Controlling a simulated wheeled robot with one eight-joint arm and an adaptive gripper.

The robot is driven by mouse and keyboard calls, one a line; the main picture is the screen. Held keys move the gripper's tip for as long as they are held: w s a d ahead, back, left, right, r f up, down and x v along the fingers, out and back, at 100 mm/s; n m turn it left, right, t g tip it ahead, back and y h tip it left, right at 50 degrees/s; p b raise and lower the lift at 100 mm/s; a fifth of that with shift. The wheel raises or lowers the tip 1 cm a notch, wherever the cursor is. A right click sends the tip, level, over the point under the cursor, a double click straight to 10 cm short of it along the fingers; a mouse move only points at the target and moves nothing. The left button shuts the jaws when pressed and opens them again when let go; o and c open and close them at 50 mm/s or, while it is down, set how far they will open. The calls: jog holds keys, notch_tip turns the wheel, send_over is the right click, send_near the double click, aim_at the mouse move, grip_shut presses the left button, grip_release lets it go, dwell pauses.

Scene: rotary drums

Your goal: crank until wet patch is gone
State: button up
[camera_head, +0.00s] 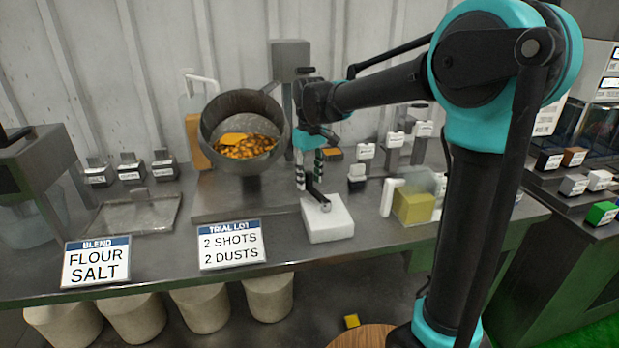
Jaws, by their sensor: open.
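A grey metal drum (207,118) tilts with its open mouth toward me. It holds a heap of orange and dark pieces (252,148). A smoother, brighter orange patch (233,138) shows on the heap's upper left; I cannot tell for sure that it is the wet patch. My gripper (310,182) points down to the right of the drum, open and with nothing visible between its fingers. Just below it, a short dark lever with a shiny round end (322,202) sits over a white block (328,222); it may be the crank. Contact between fingers and lever is unclear.
Signs reading "BLEND FLOUR SALT" (96,262) and "TRIAL LOT 2 SHOTS 2 DUSTS" (232,245) stand at the bench's front edge. A shallow clear tray (140,214) lies left. A yellow block (413,206) and small labelled pieces stand right, partly behind my arm.

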jog(key=shift+c, duration=0.4)
grip_shut()
jog(key=shift+s+a, duration=0.1)
